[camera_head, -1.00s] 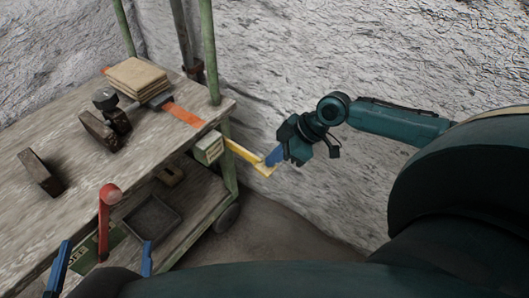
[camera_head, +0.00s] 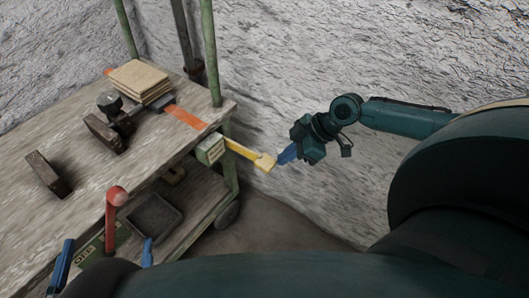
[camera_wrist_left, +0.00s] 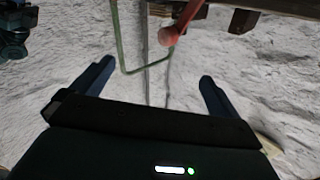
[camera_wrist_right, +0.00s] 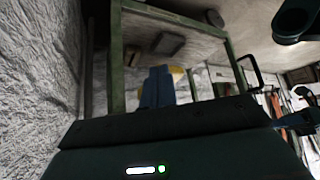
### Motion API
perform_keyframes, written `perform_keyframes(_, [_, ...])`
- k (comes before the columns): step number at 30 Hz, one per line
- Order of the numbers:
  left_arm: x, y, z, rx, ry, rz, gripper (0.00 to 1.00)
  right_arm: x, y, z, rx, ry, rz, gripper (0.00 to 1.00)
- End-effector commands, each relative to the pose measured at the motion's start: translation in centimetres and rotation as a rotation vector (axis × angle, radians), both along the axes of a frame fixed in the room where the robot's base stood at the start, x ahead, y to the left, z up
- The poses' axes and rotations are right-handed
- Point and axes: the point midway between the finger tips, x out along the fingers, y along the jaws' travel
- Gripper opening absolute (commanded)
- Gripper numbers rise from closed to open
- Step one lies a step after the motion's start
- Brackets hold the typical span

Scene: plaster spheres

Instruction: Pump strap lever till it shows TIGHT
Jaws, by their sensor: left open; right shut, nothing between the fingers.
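The yellow strap lever (camera_head: 245,151) sticks out to the right from a small pale box (camera_head: 210,149) at the cart's right end. An orange strap (camera_head: 185,117) runs across the cart top toward that box. My right gripper (camera_head: 283,157) is shut and empty, its blue fingertips close to the lever's outer end; I cannot tell if they touch. In the right wrist view its fingers (camera_wrist_right: 157,84) partly cover yellow parts (camera_wrist_right: 178,72). My left gripper (camera_head: 106,258) is open and empty at the lower left. The box's marking is too small to read.
A red ball-ended lever (camera_head: 110,222) stands between my left gripper's fingers in the head view, and shows in the left wrist view (camera_wrist_left: 169,37). The cart (camera_head: 58,135) holds stacked boards (camera_head: 140,78) and dark blocks (camera_head: 48,175). A tray (camera_head: 155,215) sits below. A rough wall stands behind.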

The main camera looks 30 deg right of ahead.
Motion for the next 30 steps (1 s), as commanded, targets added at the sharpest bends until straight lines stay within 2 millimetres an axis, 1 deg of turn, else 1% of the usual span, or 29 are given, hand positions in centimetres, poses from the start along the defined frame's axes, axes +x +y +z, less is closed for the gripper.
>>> perform_keyframes(1, [0.1,0.3,-0.5,0.002,0.038,0.012,1.00,0.0,0.1,0.0,0.003,-0.001,0.001,0.00])
perform_keyframes(3, [0.1,0.6,0.2,0.007,0.105,0.029,1.00,-0.3,-0.4,1.5,0.001,0.002,-0.001,0.00])
perform_keyframes(7, [-0.2,1.2,0.3,0.017,0.256,0.053,1.00,-1.0,-1.5,3.2,0.000,0.004,-0.001,0.00])
perform_keyframes(11, [-1.1,1.5,0.4,0.024,0.408,0.059,1.00,-1.7,-2.6,4.9,-0.001,0.003,-0.001,0.00])
perform_keyframes(16, [-1.8,2.7,3.5,-0.059,0.405,0.100,1.00,-2.5,-3.9,6.9,-0.001,0.003,-0.001,0.00])
perform_keyframes(21, [-2.4,3.8,6.4,-0.131,0.395,0.138,1.00,-3.2,-5.0,8.5,-0.001,0.002,-0.002,0.00])
perform_keyframes(27, [-2.2,3.7,6.8,-0.160,0.428,0.144,1.00,-3.7,-5.9,9.5,-0.001,0.001,-0.001,0.00])
perform_keyframes(30, [-2.2,3.7,6.8,-0.166,0.437,0.146,1.00,-3.8,-6.1,9.7,0.000,0.001,-0.001,0.00])
